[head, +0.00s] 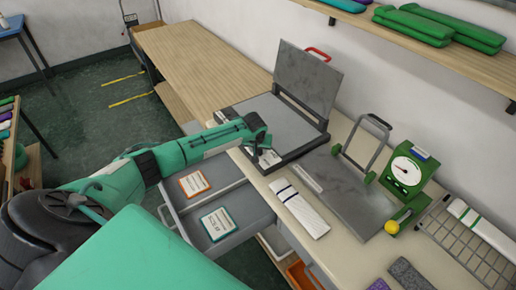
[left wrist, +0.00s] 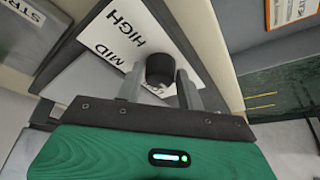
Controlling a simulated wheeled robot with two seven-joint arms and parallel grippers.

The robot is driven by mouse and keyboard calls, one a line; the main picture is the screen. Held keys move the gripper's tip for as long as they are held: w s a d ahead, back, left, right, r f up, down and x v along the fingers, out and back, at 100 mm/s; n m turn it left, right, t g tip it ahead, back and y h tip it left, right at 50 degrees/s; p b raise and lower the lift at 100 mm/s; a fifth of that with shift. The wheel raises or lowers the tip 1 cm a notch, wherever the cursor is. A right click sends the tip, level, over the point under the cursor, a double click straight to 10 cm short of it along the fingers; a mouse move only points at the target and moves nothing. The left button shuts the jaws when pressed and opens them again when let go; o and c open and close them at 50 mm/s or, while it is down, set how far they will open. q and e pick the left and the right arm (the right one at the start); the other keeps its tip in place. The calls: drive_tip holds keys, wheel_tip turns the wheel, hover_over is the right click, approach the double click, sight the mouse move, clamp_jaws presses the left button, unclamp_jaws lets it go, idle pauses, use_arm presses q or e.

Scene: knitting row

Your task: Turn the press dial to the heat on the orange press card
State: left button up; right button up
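The press (head: 284,122) stands on the bench with its grey lid raised and a red handle on top. Its dial (left wrist: 160,68) is a short black knob on a white label reading MID and HIGH in the left wrist view. My left gripper (head: 258,150) is at the press's front corner. In the left wrist view its fingers (left wrist: 159,82) stand on either side of the dial; whether they press on it is unclear. The dial's pointer mark cannot be made out. The orange press card (head: 195,184) lies in an open drawer, its text too small to read.
A teal-edged card (head: 218,223) lies in the same open drawer (head: 250,217). On the bench are a striped white knit piece (head: 299,207), a metal plate with a handle (head: 345,195), a green gauge (head: 406,172) and a wire rack (head: 462,238). The bench's far left is clear.

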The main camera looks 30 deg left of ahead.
use_arm(q)
drive_tip(key=c, duration=0.5)
